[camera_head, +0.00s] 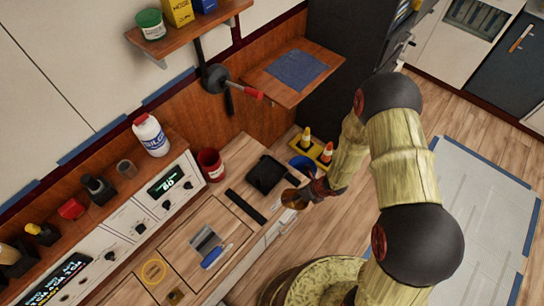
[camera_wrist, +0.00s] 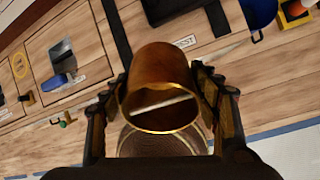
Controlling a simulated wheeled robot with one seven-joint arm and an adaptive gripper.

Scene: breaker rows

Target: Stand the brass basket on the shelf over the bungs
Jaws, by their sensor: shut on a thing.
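My gripper (camera_head: 312,192) is shut on the brass basket (camera_head: 293,199), out past the front edge of the wooden counter. In the wrist view the basket (camera_wrist: 160,75) is a brown-gold cylinder with a bright rim, tilted between both fingers (camera_wrist: 162,98). A pale bar crosses its mouth, and a round meshed shape shows below the rim. A wooden wall shelf (camera_head: 268,87) with a blue-grey mat (camera_head: 297,70) is at the upper middle. Beneath it stand yellow and red-orange cones (camera_head: 327,152) on a yellow base, possibly the bungs. The basket is apart from the shelf.
A red mug (camera_head: 211,164), black tray (camera_head: 266,174) and blue bowl (camera_head: 302,165) are near my gripper. A dark cabinet (camera_head: 345,60) stands right of the shelf. The mat looks bare.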

